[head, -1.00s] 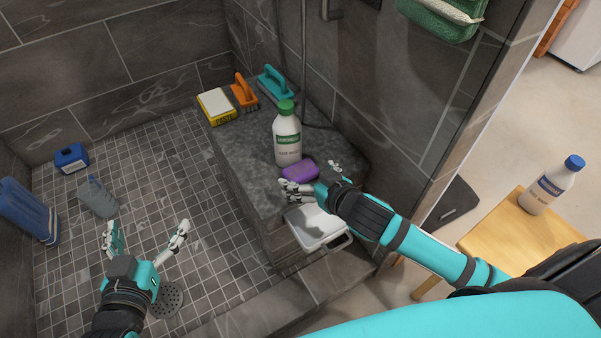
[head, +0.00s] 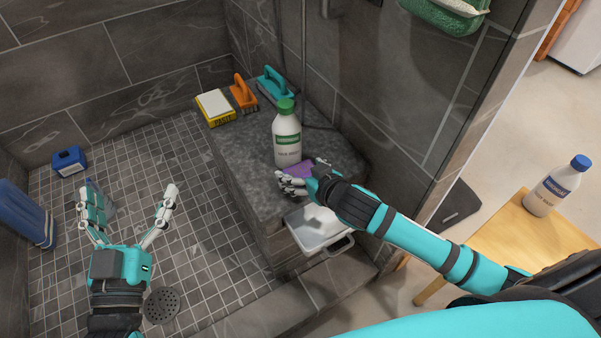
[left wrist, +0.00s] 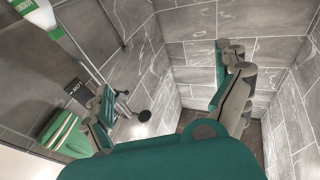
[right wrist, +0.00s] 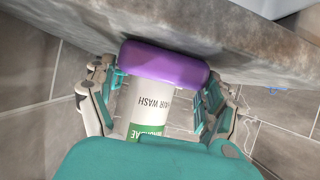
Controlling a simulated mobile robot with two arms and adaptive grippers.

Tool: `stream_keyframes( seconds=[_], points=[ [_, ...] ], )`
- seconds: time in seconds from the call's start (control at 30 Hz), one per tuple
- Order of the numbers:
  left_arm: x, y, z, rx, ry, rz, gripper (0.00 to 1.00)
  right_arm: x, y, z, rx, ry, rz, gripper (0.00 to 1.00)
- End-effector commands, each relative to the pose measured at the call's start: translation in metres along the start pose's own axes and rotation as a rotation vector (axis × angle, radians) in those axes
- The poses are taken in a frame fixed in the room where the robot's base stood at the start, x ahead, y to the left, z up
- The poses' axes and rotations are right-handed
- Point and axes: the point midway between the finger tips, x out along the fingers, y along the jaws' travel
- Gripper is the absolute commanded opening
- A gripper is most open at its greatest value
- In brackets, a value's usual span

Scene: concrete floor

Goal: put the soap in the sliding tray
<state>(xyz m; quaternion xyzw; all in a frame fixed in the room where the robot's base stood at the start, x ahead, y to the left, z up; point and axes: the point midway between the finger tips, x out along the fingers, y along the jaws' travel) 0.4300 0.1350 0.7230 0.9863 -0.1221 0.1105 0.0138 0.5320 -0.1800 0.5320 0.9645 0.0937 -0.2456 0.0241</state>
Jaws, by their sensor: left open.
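The purple soap (head: 298,170) lies on the grey stone bench, near its front edge, and is partly hidden by my right gripper (head: 300,179). In the right wrist view the soap (right wrist: 163,63) is at the far end between the spread fingers of my right gripper (right wrist: 163,88). The fingertips are close to its two ends; I cannot tell whether they touch. The white sliding tray (head: 318,243) is pulled out below the bench, under my right forearm, which hides part of it. My left gripper (head: 133,200) is open and empty above the tiled shower floor.
A green-capped white bottle (head: 287,140) stands on the bench right behind the soap. Another bottle (head: 557,185) stands on a wooden stool (head: 520,245) at right.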

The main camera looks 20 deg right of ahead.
Motion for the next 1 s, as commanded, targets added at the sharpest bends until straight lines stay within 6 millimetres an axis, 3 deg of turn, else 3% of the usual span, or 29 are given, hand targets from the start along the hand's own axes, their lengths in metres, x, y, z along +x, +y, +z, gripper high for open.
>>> stream_keyframes(
  seconds=[0.03,0.2,0.27,0.3,0.67,1.0],
  points=[
    [0.0,0.0,0.0,0.0,0.0,0.0,1.0,0.0,0.0,0.001,0.001,-0.002,0.0,0.66],
    [0.0,0.0,0.0,0.0,-0.001,-0.001,1.0,0.0,0.0,0.001,0.001,-0.003,0.0,0.45],
    [0.0,0.0,0.0,0.0,-0.001,-0.001,1.0,0.0,0.0,0.002,0.001,-0.003,0.0,0.45],
    [0.0,0.0,0.0,0.0,-0.001,-0.001,1.0,0.0,0.0,0.001,0.001,-0.002,0.0,0.39],
    [0.0,0.0,0.003,0.0,-0.021,-0.001,1.0,-0.001,0.0,0.0,0.001,-0.005,0.001,0.39],
    [-0.012,-0.007,0.047,0.006,-0.293,-0.016,1.0,-0.011,0.0,-0.021,0.002,-0.001,-0.001,0.39]
  ],
)
